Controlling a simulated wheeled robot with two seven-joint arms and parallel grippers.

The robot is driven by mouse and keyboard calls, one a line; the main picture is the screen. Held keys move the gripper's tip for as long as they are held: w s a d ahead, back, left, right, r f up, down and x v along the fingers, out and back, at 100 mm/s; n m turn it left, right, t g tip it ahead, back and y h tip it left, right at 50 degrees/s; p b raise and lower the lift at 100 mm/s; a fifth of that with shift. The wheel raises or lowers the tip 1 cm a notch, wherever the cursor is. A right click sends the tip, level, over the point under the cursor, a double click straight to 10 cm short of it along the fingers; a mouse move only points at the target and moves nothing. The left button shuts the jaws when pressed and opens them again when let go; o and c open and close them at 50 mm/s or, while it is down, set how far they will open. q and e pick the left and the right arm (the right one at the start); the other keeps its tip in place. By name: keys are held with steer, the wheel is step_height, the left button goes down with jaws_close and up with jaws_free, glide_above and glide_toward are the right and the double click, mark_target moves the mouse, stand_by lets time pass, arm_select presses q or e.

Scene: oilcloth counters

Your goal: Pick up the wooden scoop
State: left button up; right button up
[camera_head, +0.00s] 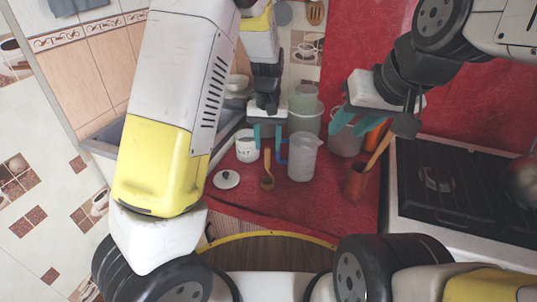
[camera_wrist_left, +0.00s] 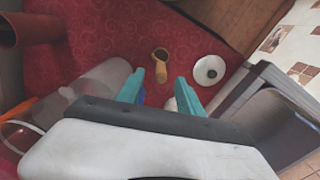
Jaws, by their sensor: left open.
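The wooden scoop (camera_head: 267,182) lies on the red oilcloth counter, its narrow handle pointing toward the back. In the left wrist view the scoop (camera_wrist_left: 160,56) shows just beyond and between the fingertips, with its bowl farthest away. My left gripper (camera_head: 267,145) is open and empty, pointing down above the handle end, with its teal fingers on either side of it. The gripper (camera_wrist_left: 159,78) also shows in the wrist view. My right gripper (camera_head: 352,124) is open at the back right, over a clear container, apart from the scoop.
A clear jug (camera_head: 302,160) with a blue handle stands close right of the scoop. A white mug (camera_head: 246,149) and a white lid (camera_head: 227,179) are on its left. A brown holder (camera_head: 355,183) with a utensil and the stove (camera_head: 445,190) are further right. The counter's front is clear.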

mark_target(267, 160)
arm_select(q)
step_height(267, 160, down, 8)
steer(key=shift+w+a+r, duration=0.1)
steer(key=shift+w+r, duration=0.05)
steer(key=shift+r, duration=0.1)
jaws_close()
